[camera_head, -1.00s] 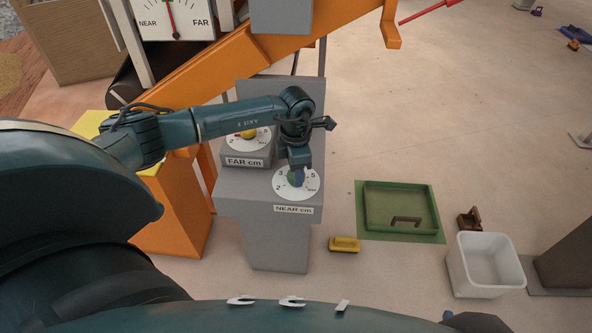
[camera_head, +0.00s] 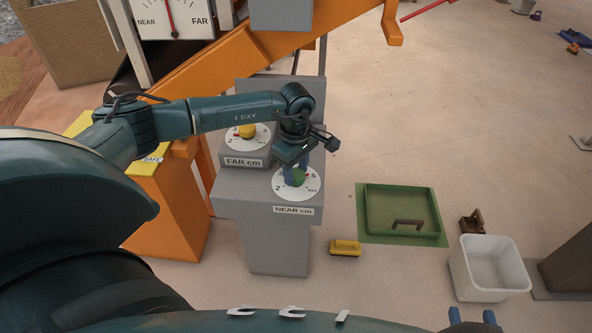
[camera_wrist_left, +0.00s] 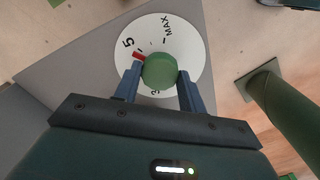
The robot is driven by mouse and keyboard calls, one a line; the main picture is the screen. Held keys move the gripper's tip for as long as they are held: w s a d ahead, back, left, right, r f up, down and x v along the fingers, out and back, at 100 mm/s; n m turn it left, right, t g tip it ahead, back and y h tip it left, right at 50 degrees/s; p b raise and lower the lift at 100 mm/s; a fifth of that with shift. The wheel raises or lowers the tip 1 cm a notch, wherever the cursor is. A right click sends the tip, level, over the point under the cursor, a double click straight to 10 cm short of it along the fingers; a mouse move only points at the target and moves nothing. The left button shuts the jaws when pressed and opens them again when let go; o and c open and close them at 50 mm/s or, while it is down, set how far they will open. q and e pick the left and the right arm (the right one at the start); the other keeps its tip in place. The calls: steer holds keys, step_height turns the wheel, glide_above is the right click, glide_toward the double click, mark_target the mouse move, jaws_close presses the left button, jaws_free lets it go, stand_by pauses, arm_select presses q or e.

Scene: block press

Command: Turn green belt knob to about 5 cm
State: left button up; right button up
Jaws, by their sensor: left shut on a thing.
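The green knob (camera_head: 298,177) sits on a white dial (camera_head: 281,190) labelled NEAR cm, on a grey pedestal. In the left wrist view the green knob (camera_wrist_left: 160,70) is between the two blue fingers of my left gripper (camera_wrist_left: 160,82), which is shut on it. The knob's red pointer (camera_wrist_left: 138,56) lies close to the 5 (camera_wrist_left: 127,43) on the dial; I cannot tell whether it lines up exactly. In the head view my left gripper (camera_head: 297,170) reaches down over the dial and partly covers it. Two blue fingertips of my right gripper (camera_head: 472,317) show apart at the bottom edge.
Behind is a yellow knob (camera_head: 247,131) on the FAR cm dial. An orange conveyor frame (camera_head: 215,68) rises behind. A yellow block (camera_head: 345,248), a green tray (camera_head: 376,238) and a white bin (camera_head: 488,295) are on the floor to the right.

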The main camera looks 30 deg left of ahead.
mark_target(296, 173)
arm_select(q)
steer(key=shift+m, duration=1)
arm_select(e)
steer(key=shift+a, duration=0.1)
steer(key=shift+w+r, duration=0.1)
arm_select(q)
steer(key=o, duration=1)
steer(key=shift+c, duration=0.2)
step_height(296, 173, up, 13)
steer(key=p, duration=0.2)
steer(key=shift+r, duration=0.15)
arm_select(e)
steer(key=shift+s+d+r+g+h, duration=0.1)
steer(key=shift+s+d+g+h, duration=0.2)
steer(key=shift+s+g, duration=0.35)
steer(key=shift+w, duration=0.15)
